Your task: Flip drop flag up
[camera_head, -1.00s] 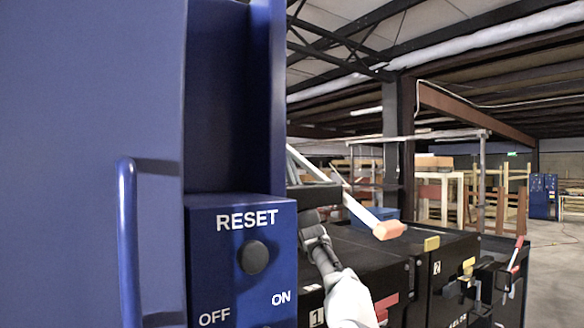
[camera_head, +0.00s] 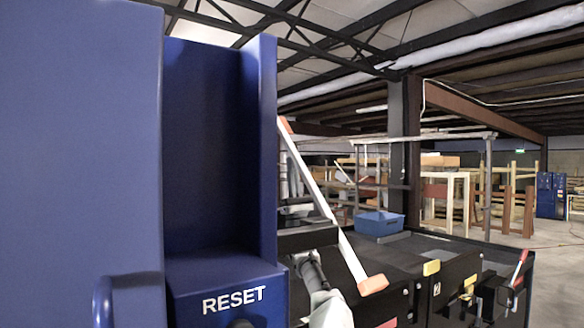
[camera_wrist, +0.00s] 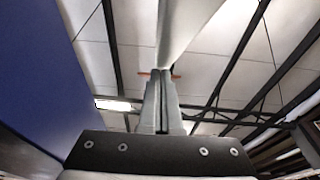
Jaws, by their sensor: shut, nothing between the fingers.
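A long white bar with orange ends (camera_head: 330,218), which looks like the drop flag, stands steeply tilted beside the blue cabinet in the head view. Its upper end leans left and its lower end (camera_head: 373,285) is over the black bins. In the wrist view a broad white surface (camera_wrist: 195,28), seemingly the bar, rises from just beyond the fingertips. My gripper (camera_wrist: 161,82) points up, shut and empty, with its tips close to the bar; whether they touch I cannot tell. In the head view its fingers are partly hidden by the cabinet edge and bar.
The blue cabinet (camera_head: 85,150) with a RESET box (camera_head: 225,275) fills the left. Black bins with yellow tabs (camera_head: 431,267) stand at lower right, one with a small red-tipped white lever (camera_head: 519,267). A blue tub (camera_head: 379,223) sits behind. Open space lies above the bins.

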